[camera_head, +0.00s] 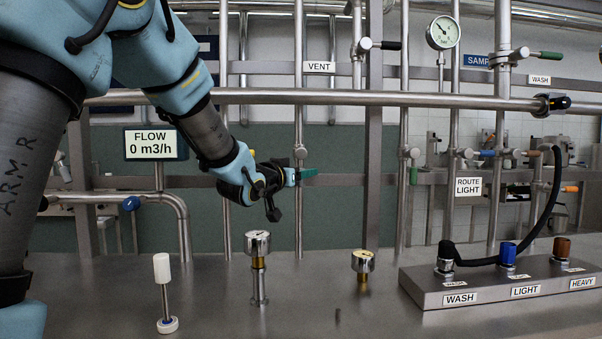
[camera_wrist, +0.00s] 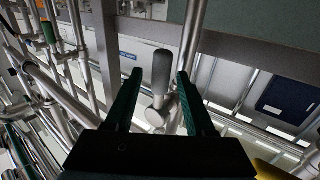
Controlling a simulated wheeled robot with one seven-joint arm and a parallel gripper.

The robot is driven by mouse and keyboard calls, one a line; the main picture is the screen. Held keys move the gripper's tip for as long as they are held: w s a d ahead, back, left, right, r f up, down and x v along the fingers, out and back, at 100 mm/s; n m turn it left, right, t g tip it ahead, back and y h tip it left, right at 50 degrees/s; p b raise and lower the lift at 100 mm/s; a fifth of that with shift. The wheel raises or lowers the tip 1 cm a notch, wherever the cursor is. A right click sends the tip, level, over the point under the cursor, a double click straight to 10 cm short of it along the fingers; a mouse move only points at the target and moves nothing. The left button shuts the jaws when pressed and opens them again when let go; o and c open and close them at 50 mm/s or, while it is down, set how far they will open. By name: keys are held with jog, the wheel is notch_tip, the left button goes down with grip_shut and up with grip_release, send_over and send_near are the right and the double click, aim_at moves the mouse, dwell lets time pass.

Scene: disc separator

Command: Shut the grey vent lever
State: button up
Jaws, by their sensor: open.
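The grey vent lever (camera_head: 386,45) sits high on an upright pipe in the head view, right of the VENT label (camera_head: 319,67). Its dark handle points right, level, from a round steel hub. In the wrist view a grey-handled lever (camera_wrist: 163,68) stands in the gap between my fingers as seen, its steel hub below; it looks like the vent lever. My gripper (camera_head: 306,173) is lower and left of the lever in the head view, its green fingers pointing right. In the wrist view my gripper (camera_wrist: 160,90) is open, and neither finger visibly touches the handle.
A thick horizontal pipe (camera_head: 330,97) crosses above my gripper, and an upright pipe (camera_head: 299,215) stands close to it. Below on the bench are a white-topped post (camera_head: 162,268), two gauge-like fittings (camera_head: 257,244) (camera_head: 362,261) and the port block (camera_head: 470,290) with a black hose.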

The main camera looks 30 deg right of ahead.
grip_shut()
dwell(1.3)
